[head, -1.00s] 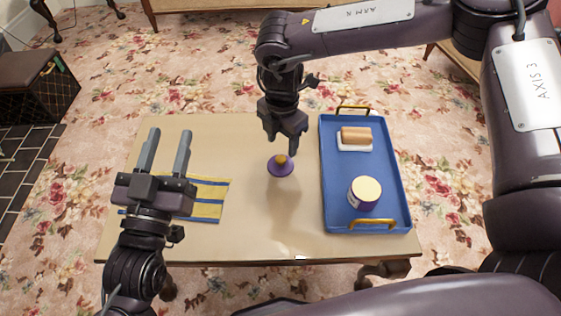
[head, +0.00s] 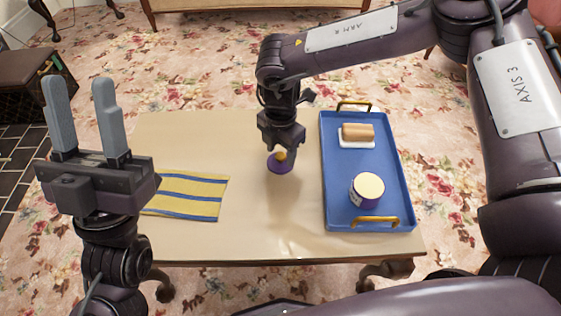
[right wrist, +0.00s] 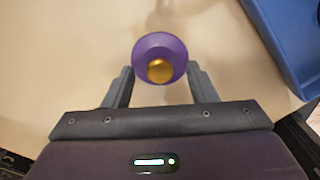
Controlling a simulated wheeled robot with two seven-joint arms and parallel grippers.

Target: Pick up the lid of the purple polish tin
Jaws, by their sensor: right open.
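The purple lid (head: 278,165) with its golden knob lies on the table, left of the blue tray. It also shows in the right wrist view (right wrist: 159,58), near the ends of my right gripper's fingers. My right gripper (head: 284,152) is above the lid, pointing down, open. In the right wrist view its fingers (right wrist: 160,82) stand on either side of the lid, which is not gripped. The purple tin (head: 366,191) with a pale top stands in the front of the tray. My left gripper (head: 86,115) is open and empty, raised at the left.
The blue tray (head: 337,208) with brass handles fills the table's right side. It also holds a brush-like tan block (head: 357,132) on a white base. A yellow and blue striped cloth (head: 187,197) lies at the left. The table (head: 245,235) is bare in front of the lid.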

